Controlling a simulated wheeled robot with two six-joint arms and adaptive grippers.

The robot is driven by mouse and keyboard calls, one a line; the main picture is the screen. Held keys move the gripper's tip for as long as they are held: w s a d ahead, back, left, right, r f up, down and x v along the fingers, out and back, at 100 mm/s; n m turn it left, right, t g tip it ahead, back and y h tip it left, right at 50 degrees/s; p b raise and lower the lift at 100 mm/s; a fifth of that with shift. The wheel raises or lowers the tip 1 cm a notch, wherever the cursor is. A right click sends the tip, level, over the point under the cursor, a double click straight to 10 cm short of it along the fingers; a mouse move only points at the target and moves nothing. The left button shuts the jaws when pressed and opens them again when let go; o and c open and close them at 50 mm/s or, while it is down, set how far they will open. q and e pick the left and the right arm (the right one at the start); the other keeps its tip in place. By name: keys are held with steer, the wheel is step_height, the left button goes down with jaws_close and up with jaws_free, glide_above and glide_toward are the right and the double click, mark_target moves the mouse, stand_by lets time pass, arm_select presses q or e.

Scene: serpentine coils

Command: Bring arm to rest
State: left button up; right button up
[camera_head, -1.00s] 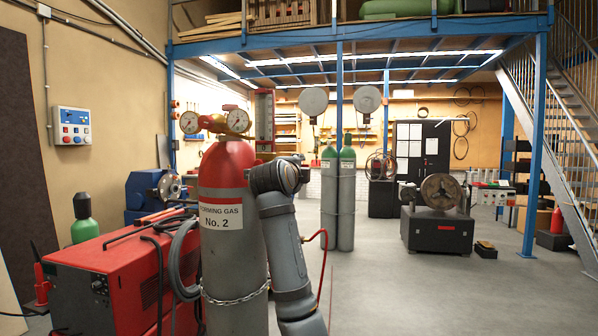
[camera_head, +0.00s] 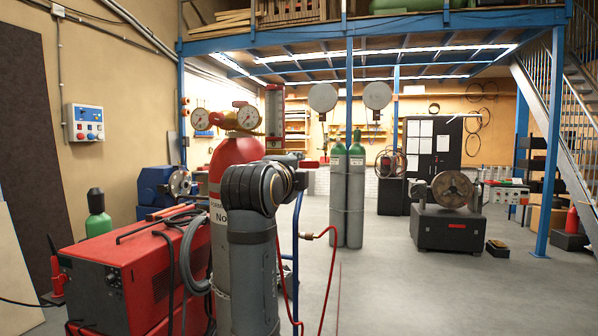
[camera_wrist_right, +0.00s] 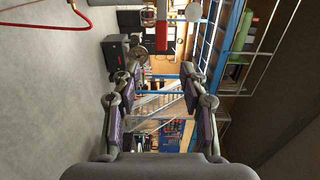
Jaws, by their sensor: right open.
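My grey arm (camera_head: 252,235) rises from the bottom of the head view, bent at a dark joint near the top. It stands in front of the gas cylinder (camera_head: 237,152), which has a red top and a partly hidden "No. 2" label. I cannot tell whether arm and cylinder touch. My right gripper (camera_wrist_right: 160,72) shows in the right wrist view with its two fingers wide apart and nothing between them. In the head view its fingers are not clearly visible. My left gripper is in neither view.
A red welding machine (camera_head: 125,285) stands left of the cylinder. A red hose (camera_head: 333,265) hangs right of the arm and also shows in the wrist view (camera_wrist_right: 60,27). Open floor (camera_head: 420,290) lies to the right.

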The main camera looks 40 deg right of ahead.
stand_by(0.3)
steer(key=w+a+f+n+y+p, duration=0.1)
steer(key=w+a+f+n+y, duration=0.15)
steer(key=w+f+n, duration=0.7)
steer(key=w+a+f+n+y+p, duration=0.1)
steer(key=w+a+f+n+y, duration=0.15)
steer(key=w+f, duration=0.85)
steer(key=s+a+f+n+g+y+p, duration=0.1)
steer(key=s+f+n+y, duration=0.15)
steer(key=f, duration=1.05)
steer(key=s+a+f+n+g+y, duration=0.1)
steer(key=s+f+n, duration=0.25)
steer(key=f, duration=1.05)
steer(key=s+a+f+n+y+p, duration=0.1)
steer(key=s+f+n, duration=0.15)
steer(key=f, duration=1.05)
steer(key=s+f+n+g+y+p, duration=0.25)
steer(key=s+f+n+g, duration=0.25)
steer(key=s+f, duration=2.1)
steer(key=s+f+n+g, duration=0.1)
steer(key=s+f, duration=0.2)
steer(key=s, duration=0.7)
steer(key=s+d+f+n+g, duration=0.1)
steer(key=s+f, duration=0.2)
steer(key=s, duration=0.7)
steer(key=s+f+n+g+y, duration=0.1)
steer(key=s+f, duration=0.3)
steer(key=s, duration=0.7)
steer(key=shift+d+p, duration=0.25)
steer(key=shift+p, duration=0.05)
